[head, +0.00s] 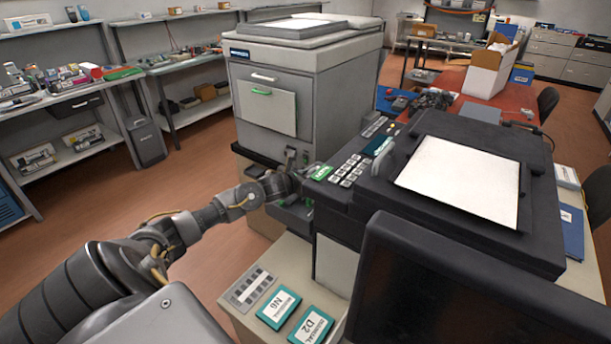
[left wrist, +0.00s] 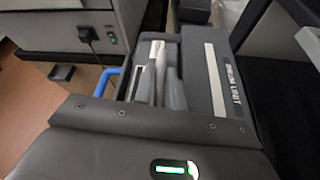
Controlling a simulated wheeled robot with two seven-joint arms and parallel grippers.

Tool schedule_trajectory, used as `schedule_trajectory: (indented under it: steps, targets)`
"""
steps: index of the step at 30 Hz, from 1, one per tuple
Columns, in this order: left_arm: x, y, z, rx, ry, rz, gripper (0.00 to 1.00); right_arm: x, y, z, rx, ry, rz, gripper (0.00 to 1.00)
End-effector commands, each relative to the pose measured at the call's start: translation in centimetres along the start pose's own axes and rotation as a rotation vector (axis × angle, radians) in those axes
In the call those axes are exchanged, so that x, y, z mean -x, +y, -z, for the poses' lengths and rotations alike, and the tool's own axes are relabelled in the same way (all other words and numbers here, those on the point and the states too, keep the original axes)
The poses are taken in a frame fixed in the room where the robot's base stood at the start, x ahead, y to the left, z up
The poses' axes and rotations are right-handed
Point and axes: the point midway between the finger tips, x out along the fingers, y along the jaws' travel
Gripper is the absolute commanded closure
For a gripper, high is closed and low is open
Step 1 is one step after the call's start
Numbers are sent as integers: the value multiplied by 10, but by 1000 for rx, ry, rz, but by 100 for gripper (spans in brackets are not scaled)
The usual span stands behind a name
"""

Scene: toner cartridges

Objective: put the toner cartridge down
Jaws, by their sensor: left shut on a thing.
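My left gripper (head: 285,184) is at the front of the dark copier (head: 345,220), beside its open lower part. In the left wrist view, pale narrow parts (left wrist: 158,75) show just beyond the dark gripper body. They lie alongside a dark grey panel (left wrist: 215,80) marked DRUM UNIT, with a blue handle (left wrist: 106,80) on the left. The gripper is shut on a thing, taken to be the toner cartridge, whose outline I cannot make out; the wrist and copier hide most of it. My right gripper is not in view.
A large grey copier (head: 300,85) stands behind the arm. Teal boxes (head: 279,308) and a keypad-like card (head: 250,286) lie on the pale surface at the front. A dark monitor (head: 450,290) blocks the lower right. Open floor (head: 130,205) lies at left.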

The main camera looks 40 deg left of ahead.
Motion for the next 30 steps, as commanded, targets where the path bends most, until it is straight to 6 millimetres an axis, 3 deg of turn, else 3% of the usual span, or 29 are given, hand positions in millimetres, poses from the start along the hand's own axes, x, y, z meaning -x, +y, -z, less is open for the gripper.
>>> schedule_trajectory:
  steps: [8, 9, 13, 24, 30]
  targets:
    - [-1, 0, 1, 1, -5, -1, 100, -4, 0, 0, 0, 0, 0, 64]
    - [-1, -1, 2, 0, 0, 1, 84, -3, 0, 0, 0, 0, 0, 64]
    - [-1, -1, 2, 0, 0, 1, 67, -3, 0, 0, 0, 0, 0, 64]
    - [1, 1, -3, 1, 0, 1, 66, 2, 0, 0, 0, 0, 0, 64]
    - [29, 0, 1, -6, 0, 2, 66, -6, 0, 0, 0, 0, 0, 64]
